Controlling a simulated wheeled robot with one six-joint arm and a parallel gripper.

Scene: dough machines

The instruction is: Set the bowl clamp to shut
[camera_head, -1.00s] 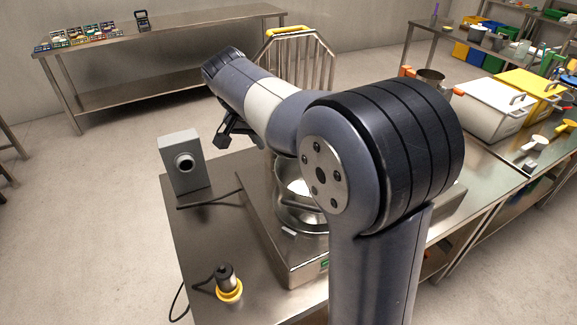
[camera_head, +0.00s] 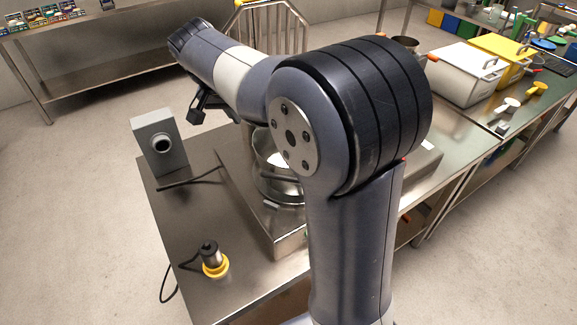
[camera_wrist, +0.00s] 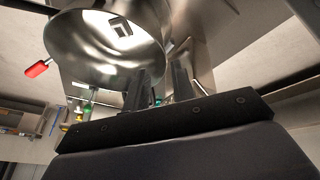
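A steel bowl (camera_head: 276,182) sits on the machine with a broad metal base (camera_head: 262,215), partly hidden behind my arm. In the wrist view the bowl (camera_wrist: 85,50) fills the upper left, very close to my gripper (camera_wrist: 160,82). The two dark fingers stand apart with a gap between them, and I see nothing held in it. A lever with a red grip (camera_wrist: 37,69) sticks out left of the bowl; I cannot tell whether it is the bowl clamp or how it is set.
A grey box with a round black knob or lens (camera_head: 160,144) stands at the table's left. A yellow-ringed plug-like part (camera_head: 214,263) with a cable lies near the front. White (camera_head: 462,78) and yellow (camera_head: 505,58) bins stand on the right-hand bench. Floor to the left is clear.

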